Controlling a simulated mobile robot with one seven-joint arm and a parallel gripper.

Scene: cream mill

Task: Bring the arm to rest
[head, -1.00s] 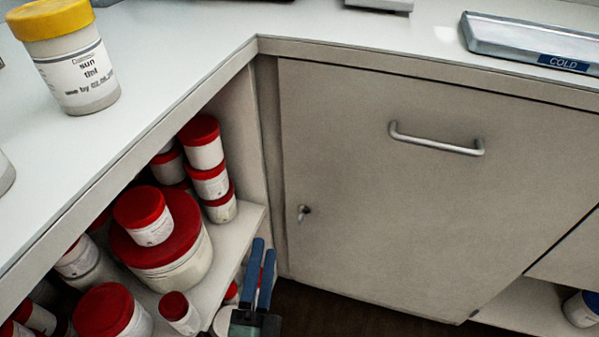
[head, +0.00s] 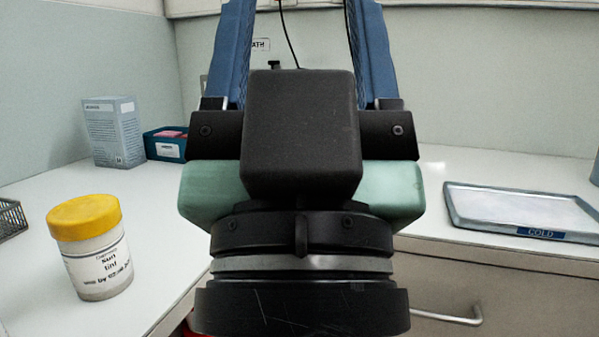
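My gripper (head: 304,25) is raised large in the middle of the head view, its two blue fingers pointing up and spread wide apart. The fingertips run out of the top of the picture. The gripper body hides the inner corner of the counter and much of the cupboard front below.
A yellow-lidded jar (head: 92,247) stands on the left counter (head: 150,200). A grey-blue box (head: 113,132) and a dark blue bin (head: 165,145) stand behind it. A wire basket (head: 11,219) is at the left edge. A COLD tray (head: 520,212) lies on the right counter.

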